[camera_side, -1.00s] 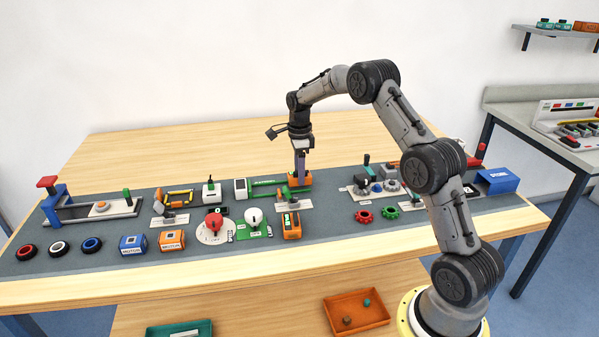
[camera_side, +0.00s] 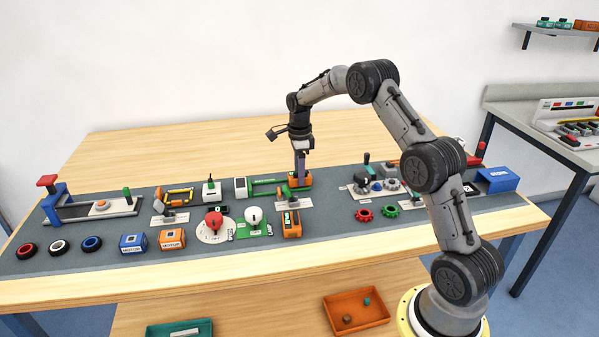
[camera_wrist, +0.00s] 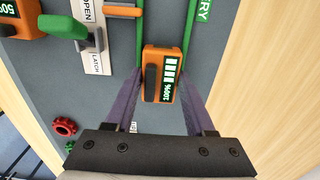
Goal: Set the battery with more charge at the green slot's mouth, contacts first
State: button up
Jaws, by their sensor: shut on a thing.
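The orange battery marked 100% (camera_wrist: 163,75) is between the fingers of my gripper (camera_wrist: 160,82), which is shut on it. In the side view this battery (camera_side: 302,183) is low at the bench mat, under my gripper (camera_side: 300,178). It lies at the near end of the green slot's rails (camera_wrist: 138,45), in line with the gap between them. The rails (camera_side: 266,188) run left from it in the side view. Its contacts cannot be made out. The other orange battery, marked 50 (camera_wrist: 18,18), stands apart, nearer the bench front in the side view (camera_side: 291,226).
A green lever (camera_wrist: 65,27) with a white OPEN/LATCH plate (camera_wrist: 96,52) is beside the slot. Red (camera_side: 362,215) and green (camera_side: 390,211) gears lie right of the batteries. The bench behind the mat is clear.

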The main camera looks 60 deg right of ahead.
jog(key=shift+f, duration=0.4)
dwell(0.3)
jog(key=o, duration=1.3)
jog(key=shift+o, duration=0.2)
jog(key=shift+r, duration=3.5)
